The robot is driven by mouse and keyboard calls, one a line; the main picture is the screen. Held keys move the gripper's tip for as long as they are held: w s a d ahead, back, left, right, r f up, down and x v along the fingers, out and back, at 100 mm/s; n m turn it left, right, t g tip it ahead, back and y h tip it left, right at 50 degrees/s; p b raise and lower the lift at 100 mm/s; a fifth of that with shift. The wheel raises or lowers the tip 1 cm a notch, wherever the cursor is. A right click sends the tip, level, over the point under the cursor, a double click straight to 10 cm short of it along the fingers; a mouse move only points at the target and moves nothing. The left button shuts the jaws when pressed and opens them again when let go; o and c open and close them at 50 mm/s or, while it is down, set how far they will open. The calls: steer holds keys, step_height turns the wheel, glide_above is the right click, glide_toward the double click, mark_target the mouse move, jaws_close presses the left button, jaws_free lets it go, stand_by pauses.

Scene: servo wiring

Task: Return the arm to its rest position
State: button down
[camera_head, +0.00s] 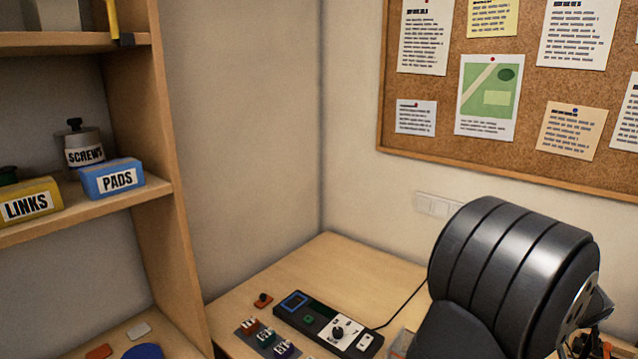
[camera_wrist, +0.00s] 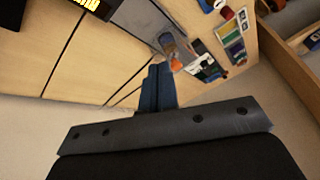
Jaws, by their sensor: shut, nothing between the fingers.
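My gripper (camera_wrist: 157,72) shows in the wrist view as two dark blue fingers pressed together, with nothing between them. It hangs clear of the objects around it. In the head view, my dark, ribbed arm fills the lower right, and I cannot make out the fingers there. A black control box (camera_head: 312,314) with a blue-framed screen, a green button and a white panel with a knob lies on the desk left of my arm. A thin black cable (camera_head: 402,304) runs from it towards the arm and passes out of sight behind it.
Small labelled blocks (camera_head: 266,338) sit left of the box on the desk (camera_head: 345,262). A wooden shelf (camera_head: 160,150) at left holds a yellow LINKS box (camera_head: 30,204), a blue PADS box (camera_head: 113,180) and a SCREWS jar (camera_head: 84,150). A cork board (camera_head: 395,110) hangs behind. The desk's back corner is clear.

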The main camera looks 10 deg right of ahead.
step_height(320, 180, up, 12)
steer(key=n+g+h, duration=0.3)
steer(key=n+g, duration=0.1)
steer(key=n, duration=0.1)
steer(key=shift+s+d, duration=0.4)
steer(key=shift+s, duration=0.05)
stand_by(0.5)
steer(key=shift+f, duration=0.1)
stand_by(0.3)
steer(key=shift+w+a+n, duration=0.1)
steer(key=shift+w+n, duration=0.05)
steer(key=shift+n, duration=0.25)
stand_by(1.1)
steer(key=shift+f, duration=0.15)
